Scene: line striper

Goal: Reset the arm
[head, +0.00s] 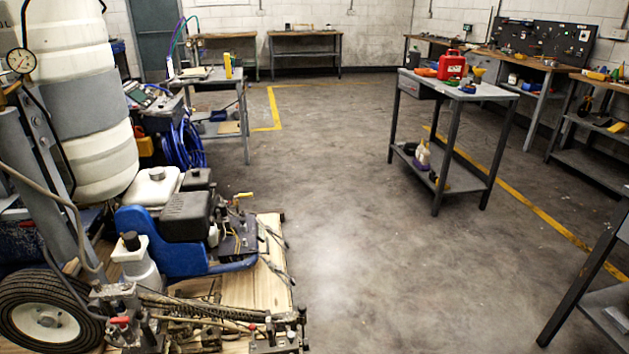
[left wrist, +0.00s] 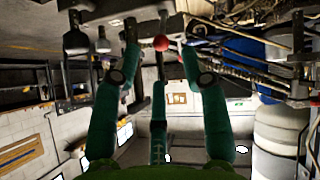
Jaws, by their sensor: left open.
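The line striper stands at the left in the head view, with a blue and black engine (head: 185,225), a black tire (head: 45,310) and a manifold with small levers (head: 275,335). My left gripper (left wrist: 160,62) shows only in the left wrist view. Its green fingers are spread apart with nothing between them. A red ball knob (left wrist: 161,43) appears close to the fingertips, beside metal fittings (left wrist: 75,42); I cannot tell whether they touch. Neither arm shows in the head view, and my right gripper is in neither view.
A metal cart (head: 478,92) with a red can (head: 452,66) stands right of centre. Workbenches (head: 545,65) line the right wall. A table edge (head: 590,270) is at the lower right. The concrete floor (head: 340,240) in the middle is clear.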

